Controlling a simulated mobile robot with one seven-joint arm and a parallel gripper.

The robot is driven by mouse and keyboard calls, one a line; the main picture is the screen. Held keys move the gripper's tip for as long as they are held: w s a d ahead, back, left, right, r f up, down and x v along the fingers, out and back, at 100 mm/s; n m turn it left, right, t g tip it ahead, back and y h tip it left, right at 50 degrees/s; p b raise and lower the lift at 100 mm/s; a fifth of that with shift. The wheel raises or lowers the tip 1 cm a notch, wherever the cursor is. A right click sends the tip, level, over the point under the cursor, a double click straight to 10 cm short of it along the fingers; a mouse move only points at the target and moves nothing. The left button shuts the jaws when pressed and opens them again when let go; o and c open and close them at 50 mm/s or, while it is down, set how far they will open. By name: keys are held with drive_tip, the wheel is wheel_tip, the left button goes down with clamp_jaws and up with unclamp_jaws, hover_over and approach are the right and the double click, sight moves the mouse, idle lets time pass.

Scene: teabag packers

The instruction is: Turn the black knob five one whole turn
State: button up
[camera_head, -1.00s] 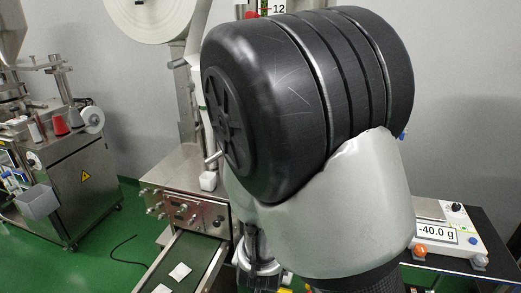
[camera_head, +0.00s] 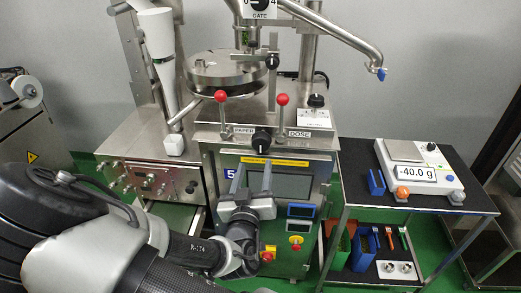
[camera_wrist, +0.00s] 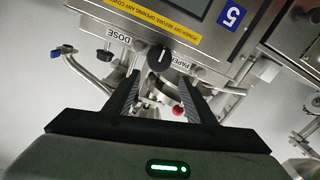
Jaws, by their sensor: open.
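Black knob five (camera_head: 261,140) sits on the steel front edge of the machine, between the PAPER and DOSE labels, above a yellow strip. In the wrist view, the knob (camera_wrist: 159,57) shows a pale pointer line and lies ahead of the gap between my fingers. My gripper (camera_head: 253,170) points at the machine front, its fingers just below the knob in the head view. My gripper (camera_wrist: 160,82) is open and empty in the wrist view, one finger on each side of the knob's line. The fingers appear apart from the knob. The blue 5 sign (camera_wrist: 231,16) is beside the yellow strip.
Two red-tipped levers (camera_head: 282,100) stand above the knob. A side table (camera_head: 420,204) at right holds a scale (camera_head: 418,172) reading -40.0 g.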

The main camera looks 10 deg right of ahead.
sight(260, 145)
drive_tip(key=b+x, duration=0.5)
drive_tip(key=x, duration=0.8)
drive_tip(key=shift+w+d+f+b, duration=0.1)
drive_tip(key=shift+d+b, duration=0.1)
drive_tip(key=shift+b, duration=0.2)
drive_tip(key=shift+c, duration=0.4)
drive_tip(key=c, duration=0.7)
